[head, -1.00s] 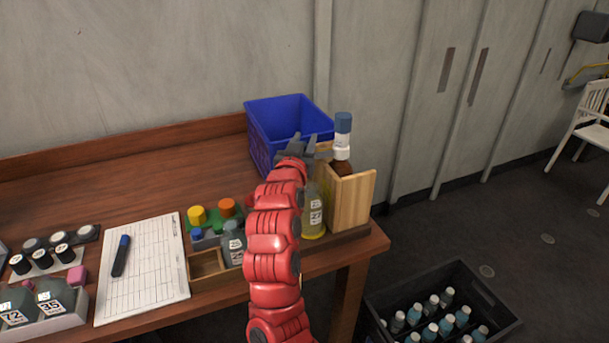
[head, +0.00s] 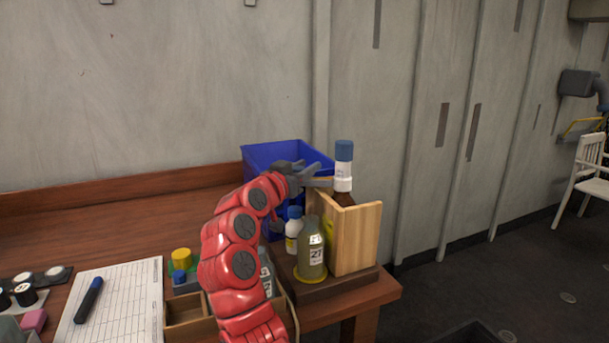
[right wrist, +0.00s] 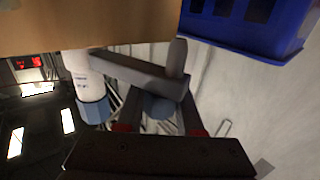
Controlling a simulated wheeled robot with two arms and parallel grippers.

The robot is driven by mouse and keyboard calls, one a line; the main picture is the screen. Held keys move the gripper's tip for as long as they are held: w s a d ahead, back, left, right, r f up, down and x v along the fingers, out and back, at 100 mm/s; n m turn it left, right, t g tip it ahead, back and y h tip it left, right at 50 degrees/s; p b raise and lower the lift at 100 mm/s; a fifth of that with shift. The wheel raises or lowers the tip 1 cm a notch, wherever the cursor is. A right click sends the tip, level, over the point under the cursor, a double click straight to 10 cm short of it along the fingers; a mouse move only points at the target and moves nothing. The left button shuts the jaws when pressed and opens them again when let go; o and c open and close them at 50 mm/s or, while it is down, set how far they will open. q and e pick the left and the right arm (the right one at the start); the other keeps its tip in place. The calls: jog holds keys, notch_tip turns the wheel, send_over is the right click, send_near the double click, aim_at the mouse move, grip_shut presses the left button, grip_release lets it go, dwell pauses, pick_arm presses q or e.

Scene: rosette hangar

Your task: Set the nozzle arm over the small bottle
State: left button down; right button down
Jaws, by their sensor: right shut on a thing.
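A tall brown bottle (head: 343,198) with a white collar and blue cap stands inside a wooden corner guard (head: 357,238). A grey nozzle arm (head: 319,183) reaches left from its collar; it also shows in the right wrist view (right wrist: 128,70). My right gripper (head: 311,172) is shut on the nozzle arm near its free end. A yellowish bottle labelled 27 (head: 311,258) stands upright on the dark base below. A small white bottle with a blue cap (head: 292,232) stands behind it, left of the guard. My left gripper is not in view.
A blue crate (head: 270,155) stands behind my right gripper. A wooden tray (head: 186,308), colored caps (head: 181,258) and a ruled sheet with a marker (head: 88,300) lie to the left. The table's right edge is near the guard.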

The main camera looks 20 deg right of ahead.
dwell(0.3)
jog(key=c, duration=0.5)
grip_release()
jog(key=v, duration=1.7)
jog(key=shift+s+a, duration=0.1)
jog(key=shift+s, duration=0.1)
